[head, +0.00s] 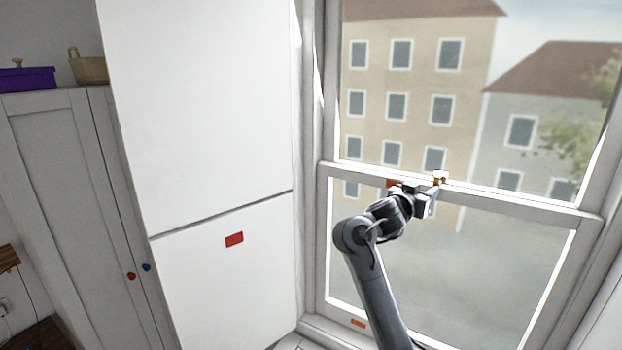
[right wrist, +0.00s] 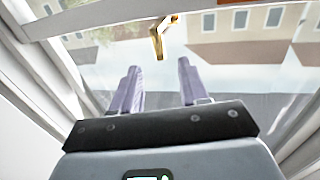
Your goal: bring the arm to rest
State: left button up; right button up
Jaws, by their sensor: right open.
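My right arm reaches up from the bottom of the head view in front of the sash window. My right gripper (head: 432,196) is close to the window's middle rail, just below a small brass latch (head: 439,177). In the right wrist view the two fingers of my right gripper (right wrist: 157,88) stand apart with nothing between them. The brass latch (right wrist: 161,38) shows beyond the fingertips, apart from them. My left gripper is not in view.
The window's middle rail (head: 520,201) crosses behind the gripper. A tall white cabinet (head: 205,110) with a red patch (head: 234,239) stands left of the window. A lower cupboard (head: 60,160) at far left holds a purple box (head: 27,79) and a basket (head: 88,69).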

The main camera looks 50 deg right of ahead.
jog(key=w+a+f+n+t+y+p, duration=0.1)
jog(key=w+a+f+n+t+y, duration=0.15)
jog(key=a+f+n, duration=0.7)
jog(key=w+a+f+n+t+y, duration=0.15)
jog(key=a+f+t, duration=0.3)
jog(key=f, duration=0.95)
jog(key=w+a+f+n+t+y+p, duration=0.1)
jog(key=a+f+n+t+y, duration=0.2)
jog(key=a+f+n, duration=0.65)
jog(key=s+a+f+y, duration=0.3)
jog(key=a+f, duration=0.2)
jog(key=a, duration=0.2)
jog(key=s+a+f+y, duration=0.3)
jog(key=a+f+y, duration=0.15)
jog(key=a, duration=0.35)
jog(key=s+a+g+y, duration=0.2)
jog(key=s+a, duration=0.2)
jog(key=a, duration=0.3)
jog(key=s+a+r+n+g+y, duration=0.1)
jog(key=s+a+g, duration=0.1)
jog(key=s+a, duration=0.2)
jog(key=shift+s+a+r+g+y, duration=0.15)
jog(key=shift+s+a+g+y, duration=0.2)
jog(key=shift+a, duration=1.35)
